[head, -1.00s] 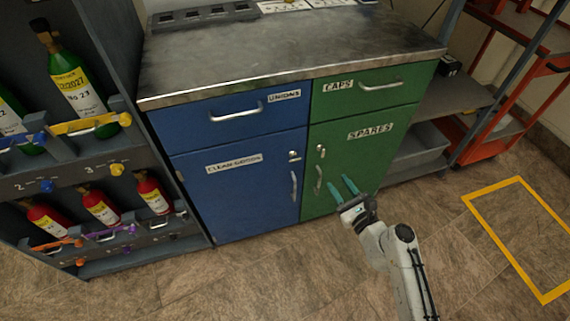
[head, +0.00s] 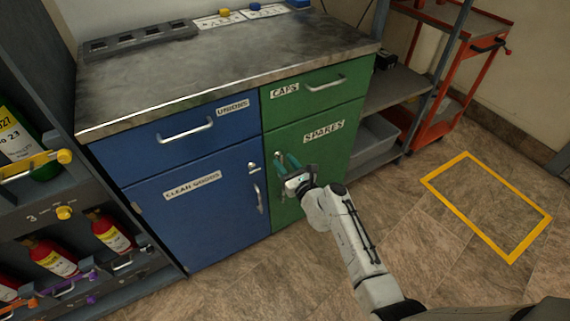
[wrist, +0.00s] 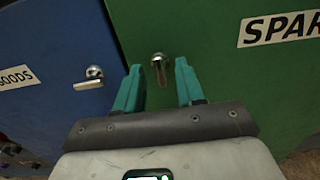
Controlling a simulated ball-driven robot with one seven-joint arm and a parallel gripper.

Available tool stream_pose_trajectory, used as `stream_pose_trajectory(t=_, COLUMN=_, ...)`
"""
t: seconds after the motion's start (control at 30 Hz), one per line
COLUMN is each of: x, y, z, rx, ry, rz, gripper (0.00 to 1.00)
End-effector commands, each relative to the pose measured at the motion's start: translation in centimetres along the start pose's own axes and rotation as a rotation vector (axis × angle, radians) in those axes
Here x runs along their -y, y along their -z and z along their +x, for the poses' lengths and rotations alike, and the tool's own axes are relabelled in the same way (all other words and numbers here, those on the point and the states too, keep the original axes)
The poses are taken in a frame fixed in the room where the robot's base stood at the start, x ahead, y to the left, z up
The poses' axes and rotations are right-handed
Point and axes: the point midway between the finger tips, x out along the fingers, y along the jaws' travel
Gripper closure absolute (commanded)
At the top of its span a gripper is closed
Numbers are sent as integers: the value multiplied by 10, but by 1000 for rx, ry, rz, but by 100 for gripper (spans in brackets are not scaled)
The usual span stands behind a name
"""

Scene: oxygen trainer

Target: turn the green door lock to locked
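The green door (head: 318,144), labelled SPARES, is closed below the green CAPS drawer. Its lock (wrist: 159,62) is a silver round knob with a lever that points down in the wrist view. In the head view the lock (head: 278,155) sits near the door's upper left edge, just beside my fingers. My gripper (head: 286,163) is open in front of the door. In the wrist view its two teal fingers (wrist: 158,82) stand on either side of the lock's lever, with gaps on both sides. I cannot tell how far the fingertips are from the door.
The blue door (head: 205,215) has its own lock (wrist: 94,73), its lever turned sideways. A gas bottle rack (head: 70,205) stands at the left. A shelf and an orange trolley (head: 440,125) stand at the right. A yellow floor frame (head: 465,155) lies on open floor.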

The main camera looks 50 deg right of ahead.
Motion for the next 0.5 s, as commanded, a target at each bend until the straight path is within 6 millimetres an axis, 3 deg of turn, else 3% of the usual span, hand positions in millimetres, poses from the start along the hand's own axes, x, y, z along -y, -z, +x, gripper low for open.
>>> stream_pose_trajectory(t=0.33, x=0, y=0, z=4, rx=0, ry=0, rz=-1, gripper=62)
stream_pose_trajectory(t=0.5, x=0, y=0, z=4, rx=0, ry=0, rz=-1, gripper=78)
